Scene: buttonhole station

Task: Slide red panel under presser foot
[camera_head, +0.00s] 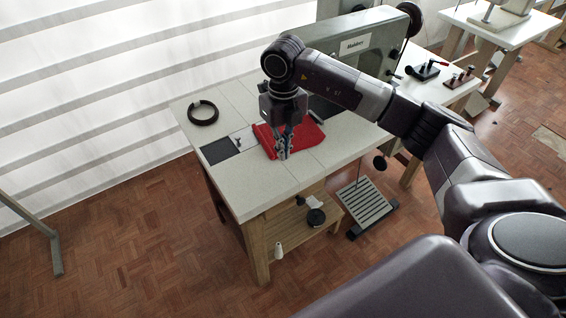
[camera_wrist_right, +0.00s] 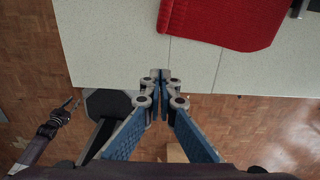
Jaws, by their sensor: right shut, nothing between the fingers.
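The red panel (camera_head: 309,137) lies flat on the pale sewing table, partly hidden behind my right gripper in the head view. It also shows in the right wrist view (camera_wrist_right: 225,22) at the top, beyond the fingertips. My right gripper (camera_head: 283,154) points down at the front edge of the panel; in the wrist view its fingertips (camera_wrist_right: 160,76) are shut and empty, over the table and apart from the panel. The sewing machine (camera_head: 365,52) stands behind the panel. The presser foot cannot be made out, as my arm covers that area.
A foot pedal (camera_head: 365,205) and a lower shelf with small items are beneath. The table's front left is clear.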

